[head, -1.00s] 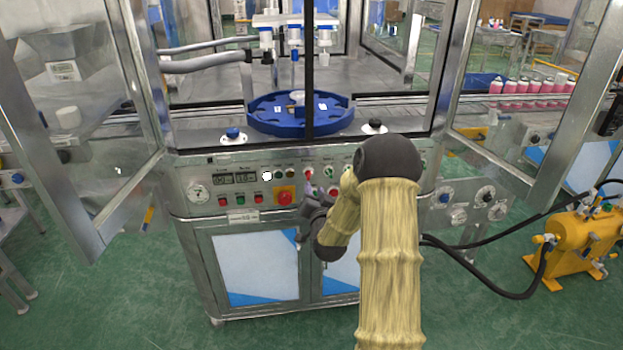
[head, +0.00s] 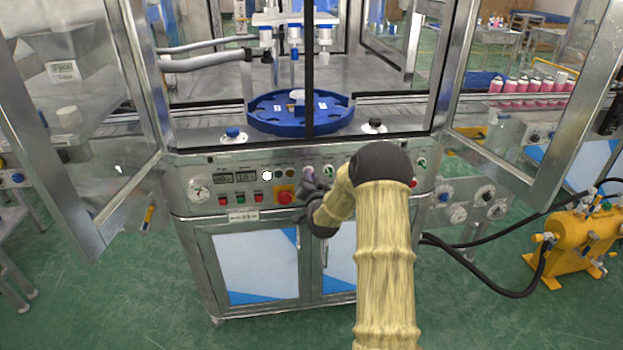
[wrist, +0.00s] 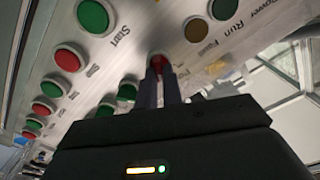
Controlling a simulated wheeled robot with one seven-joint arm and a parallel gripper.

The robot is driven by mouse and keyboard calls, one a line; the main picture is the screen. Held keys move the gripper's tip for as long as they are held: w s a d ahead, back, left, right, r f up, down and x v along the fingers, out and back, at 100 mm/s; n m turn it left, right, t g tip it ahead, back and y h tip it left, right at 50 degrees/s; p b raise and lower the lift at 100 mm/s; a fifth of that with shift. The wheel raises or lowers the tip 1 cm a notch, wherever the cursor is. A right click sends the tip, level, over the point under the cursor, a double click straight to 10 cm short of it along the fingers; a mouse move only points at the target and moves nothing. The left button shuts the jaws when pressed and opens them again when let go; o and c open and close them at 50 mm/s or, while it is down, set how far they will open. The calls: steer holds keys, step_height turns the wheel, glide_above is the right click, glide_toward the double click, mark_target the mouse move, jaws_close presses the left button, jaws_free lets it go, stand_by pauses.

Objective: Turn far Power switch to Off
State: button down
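A small red knob (wrist: 157,61) on the machine's front panel shows between my fingertips in the wrist view. Its own label is hidden, so I cannot tell for sure that it is the far Power switch. My gripper (wrist: 161,72) points at the panel with its two fingers close together, a narrow gap between them, one on each side of the knob. Whether they press on it is not clear. In the head view my gripper (head: 307,186) is at the middle of the panel (head: 226,211), beside the red emergency button on yellow, and covers part of the controls.
The red emergency button (head: 285,197) is just left of my gripper. Green and red push buttons (wrist: 67,59) and lamps lie close around the fingers. Open glass doors (head: 540,100) stand on both sides. A yellow tank (head: 572,243) with black hoses is at right.

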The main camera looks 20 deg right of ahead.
steer(key=shift+f+n+b, duration=0.1)
steer(key=shift+n+b, duration=0.4)
steer(key=n+b, duration=0.2)
steer(key=n, duration=0.1)
steer(key=n+b, duration=0.3)
steer(key=n, duration=0.1)
steer(key=n+b, duration=0.2)
steer(key=n, duration=0.2)
steer(key=shift+a+b, duration=0.3)
steer(key=shift+b, duration=0.05)
stand_by(0.3)
steer(key=c, duration=1.5)
jaws_free()
steer(key=shift+c, duration=0.2)
